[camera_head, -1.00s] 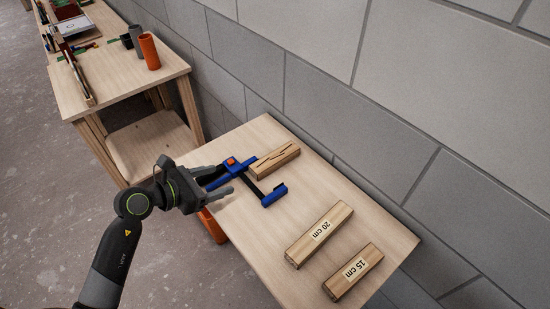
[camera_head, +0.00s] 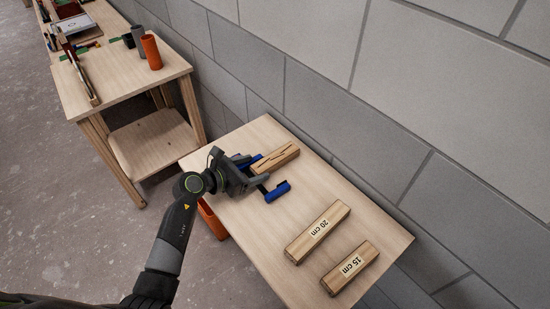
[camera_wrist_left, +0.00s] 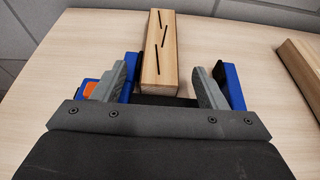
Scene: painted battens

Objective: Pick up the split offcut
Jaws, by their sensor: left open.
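The split offcut (camera_head: 275,158) is a short wooden block with dark cracks on its top. It lies on the near table, close to the wall. In the left wrist view the offcut (camera_wrist_left: 160,50) lies ahead, its near end between the fingertips of my open left gripper (camera_wrist_left: 162,80), with gaps at both sides. In the head view my left gripper (camera_head: 255,170) is over the blue clamp (camera_head: 278,191) and hides part of it. In the left wrist view the clamp's blue parts (camera_wrist_left: 232,85) show beside the fingers. My right gripper is not in view.
Two labelled battens, 20 cm (camera_head: 317,232) and 15 cm (camera_head: 349,267), lie toward the table's right end. A grey block wall (camera_head: 370,130) runs behind the table (camera_head: 255,222). An orange bin (camera_head: 211,219) is below its left edge. Another table with an orange cylinder (camera_head: 151,52) stands farther away.

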